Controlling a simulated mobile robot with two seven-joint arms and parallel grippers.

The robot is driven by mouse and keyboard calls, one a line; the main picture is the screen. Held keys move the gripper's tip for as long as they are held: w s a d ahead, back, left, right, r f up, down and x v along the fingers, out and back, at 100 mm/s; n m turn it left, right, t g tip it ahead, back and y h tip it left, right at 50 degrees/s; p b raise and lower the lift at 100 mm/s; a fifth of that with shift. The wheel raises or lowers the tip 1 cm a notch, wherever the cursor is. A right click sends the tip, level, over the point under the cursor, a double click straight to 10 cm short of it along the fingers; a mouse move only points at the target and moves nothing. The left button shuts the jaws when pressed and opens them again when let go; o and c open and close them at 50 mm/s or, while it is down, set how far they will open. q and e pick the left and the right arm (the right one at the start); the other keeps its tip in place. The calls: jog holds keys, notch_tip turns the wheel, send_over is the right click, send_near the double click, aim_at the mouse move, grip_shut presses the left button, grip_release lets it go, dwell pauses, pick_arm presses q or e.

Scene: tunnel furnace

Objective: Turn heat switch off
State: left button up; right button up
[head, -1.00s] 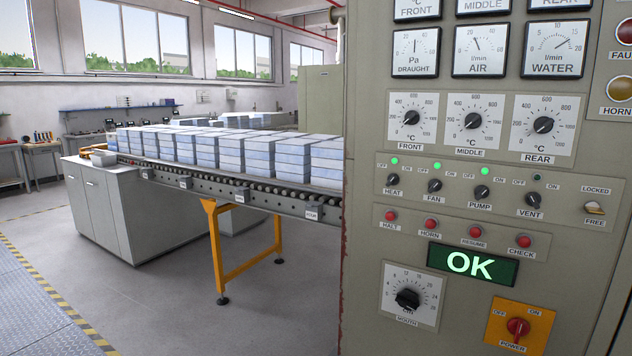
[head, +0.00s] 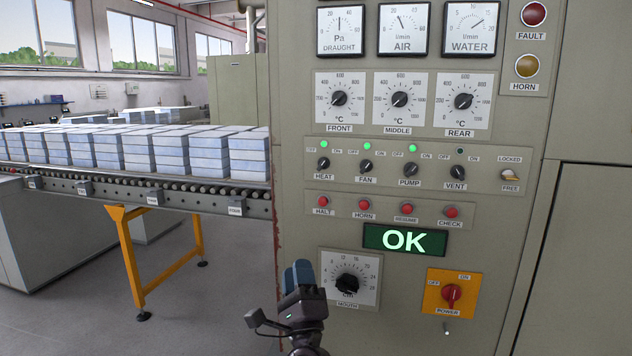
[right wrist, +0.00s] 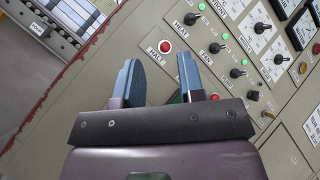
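The heat switch (head: 323,163) is a small black knob at the left end of the knob row on the panel, between OFF and ON labels. The green lamp (head: 324,144) above it is lit. In the right wrist view the heat switch (right wrist: 190,19) is near the top, beyond the fingers. My right gripper (head: 298,272) is low in front of the panel's left edge, below the switch and apart from it. In the right wrist view its two fingers (right wrist: 162,75) stand apart with nothing between them. My left gripper is in neither view.
Fan (head: 366,167), pump (head: 410,169) and vent (head: 455,171) knobs sit to the right of heat. Red buttons, with halt (head: 323,201) leftmost, lie below. The mouth dial (head: 347,283) is beside my gripper. A conveyor (head: 160,190) with pale blocks runs at the left.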

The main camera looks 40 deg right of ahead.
jog(key=w+d+r+m+g+h, duration=0.15)
jog(key=r+m+g+h, duration=0.3)
jog(key=m, duration=0.45)
jog(key=w+d+r+m+g+h, duration=0.1)
jog(key=w+r+m+g+h, duration=0.15)
jog(key=r+m+h, duration=0.4)
jog(key=m+g+y+b, duration=0.15)
jog(key=m+g, duration=0.45)
jog(key=m, duration=0.7)
send_near(321, 166)
jog(key=shift+y, duration=0.35)
jog(key=x, duration=0.4)
jog(key=p+x, duration=0.1)
jog(key=x, duration=0.4)
jog(key=shift+r, duration=0.25)
grip_shut()
